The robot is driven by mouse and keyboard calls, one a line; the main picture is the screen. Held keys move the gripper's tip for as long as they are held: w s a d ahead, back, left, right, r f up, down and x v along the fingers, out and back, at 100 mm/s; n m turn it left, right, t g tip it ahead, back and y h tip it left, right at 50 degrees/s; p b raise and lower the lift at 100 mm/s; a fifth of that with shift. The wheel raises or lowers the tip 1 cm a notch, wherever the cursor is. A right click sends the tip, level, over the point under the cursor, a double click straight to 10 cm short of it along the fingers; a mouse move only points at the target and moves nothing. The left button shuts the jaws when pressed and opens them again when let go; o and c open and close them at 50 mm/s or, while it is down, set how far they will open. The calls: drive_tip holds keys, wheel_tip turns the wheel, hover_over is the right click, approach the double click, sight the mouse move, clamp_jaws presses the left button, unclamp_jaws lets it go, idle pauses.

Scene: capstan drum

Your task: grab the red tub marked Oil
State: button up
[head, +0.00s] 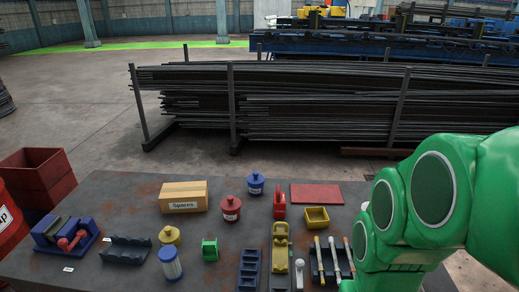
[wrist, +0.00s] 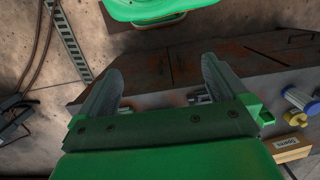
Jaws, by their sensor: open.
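The red tub (head: 230,208) stands upright on the dark table in the head view, with a small pale label on its front. The label's word is too small to read surely. It stands to the right of the cardboard box and in front of a blue tub (head: 256,183). I cannot make out the red tub in the wrist view. My gripper (wrist: 158,88) is open and empty in the wrist view, its two grey fingers wide apart. The head view shows only my green arm at the right, not the fingers, and the gripper is away from the tub.
A cardboard box (head: 183,196) marked Spares, a yellow tub (head: 169,236), a blue jar (head: 171,265) and a green block (head: 209,249) surround it on the left and front. A red upright piece (head: 279,205) stands to its right. Trays and brushes fill the table's front right.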

drive_tip(key=w+a+r+m+y, duration=0.25)
drive_tip(key=w+a+y, duration=0.45)
drive_tip(key=w+a, duration=1.05)
drive_tip(key=m+t+y, duration=0.5)
drive_tip(key=m+t, duration=0.3)
drive_tip(key=m, duration=1.3)
hover_over(232, 203)
drive_tip(key=s+d, duration=0.1)
drive_tip(key=d, duration=0.1)
drive_tip(key=shift+n, duration=0.25)
wheel_tip(232, 203, down, 14)
drive_tip(key=shift+s+a+r, duration=0.1)
drive_tip(key=shift+r, duration=0.15)
drive_tip(key=shift+w+f, duration=0.2)
drive_tip(key=shift+f, duration=3.65)
drive_tip(key=shift+x, duration=2.35)
drive_tip(key=shift+c, duration=0.3)
